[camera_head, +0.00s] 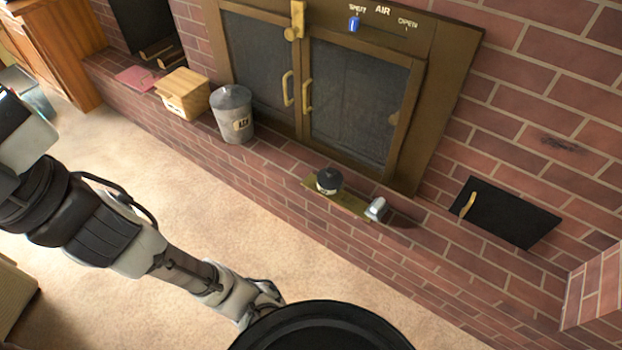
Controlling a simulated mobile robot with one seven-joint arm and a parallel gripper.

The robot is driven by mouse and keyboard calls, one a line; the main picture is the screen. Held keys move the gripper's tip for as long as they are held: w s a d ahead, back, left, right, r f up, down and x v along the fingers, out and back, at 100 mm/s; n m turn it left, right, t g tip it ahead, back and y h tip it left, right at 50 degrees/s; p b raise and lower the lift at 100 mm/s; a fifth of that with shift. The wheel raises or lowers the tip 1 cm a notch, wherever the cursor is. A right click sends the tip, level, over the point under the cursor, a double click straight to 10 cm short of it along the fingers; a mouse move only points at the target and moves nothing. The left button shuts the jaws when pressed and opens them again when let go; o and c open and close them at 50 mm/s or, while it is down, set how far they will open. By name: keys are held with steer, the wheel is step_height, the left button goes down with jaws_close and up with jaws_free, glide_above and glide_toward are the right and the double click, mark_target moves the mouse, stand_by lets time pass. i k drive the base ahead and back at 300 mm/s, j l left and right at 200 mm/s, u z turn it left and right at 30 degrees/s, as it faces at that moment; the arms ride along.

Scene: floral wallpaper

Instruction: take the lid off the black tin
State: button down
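A small round tin (329,181) with a black top and a pale patch on its side stands upright on a flat olive-gold plate (350,203) on the brick ledge. Its lid looks seated on top, though the seam is too small to make out. My gripper (268,297) is low in the picture, nearer to me than the ledge and well apart from the tin. Its fingers are small and partly hidden by a dark round shape at the bottom edge, so their opening is unclear.
A small silver-grey object (376,209) sits at the plate's right end. A lidded grey metal bin (232,115) and a wooden box (183,94) stand farther left on the brick ledge (280,160). Fireplace doors (355,100) with brass handles rise behind. The carpet (170,190) is mostly clear.

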mark_target(329, 178)
steer(key=i+z, duration=0.3)
steer(key=i, duration=0.15)
steer(key=i+z, duration=0.25)
steer(key=i, duration=0.25)
steer(key=i+j+z, duration=0.3)
steer(key=i, duration=0.15)
